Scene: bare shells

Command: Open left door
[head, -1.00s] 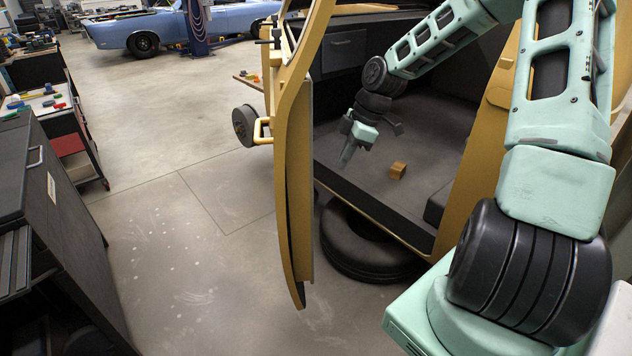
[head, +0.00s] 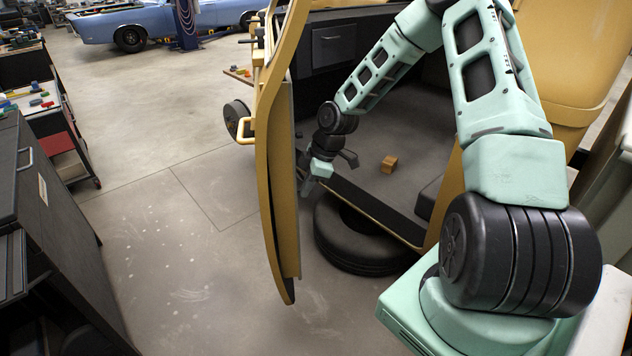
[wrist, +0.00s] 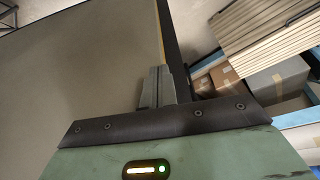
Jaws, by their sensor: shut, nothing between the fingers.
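The yellow door (head: 271,170) stands open and nearly edge-on in the head view, beside the cab's doorway. My gripper (head: 306,187) is just right of the door, on its inner side, low over the doorway sill. In the wrist view my gripper's fingers (wrist: 156,86) are shut together with nothing between them. They point at a large grey-beige panel (wrist: 75,65) that looks like the door's inner face, near its dark and yellow edge. I cannot tell whether the fingertips touch it.
A black tire (head: 362,240) lies below the sill. A small orange-brown block (head: 389,164) sits on the cab floor. A dark cabinet (head: 50,235) stands at left, with clear concrete floor (head: 180,240) between it and the door. A blue car (head: 165,22) is far back.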

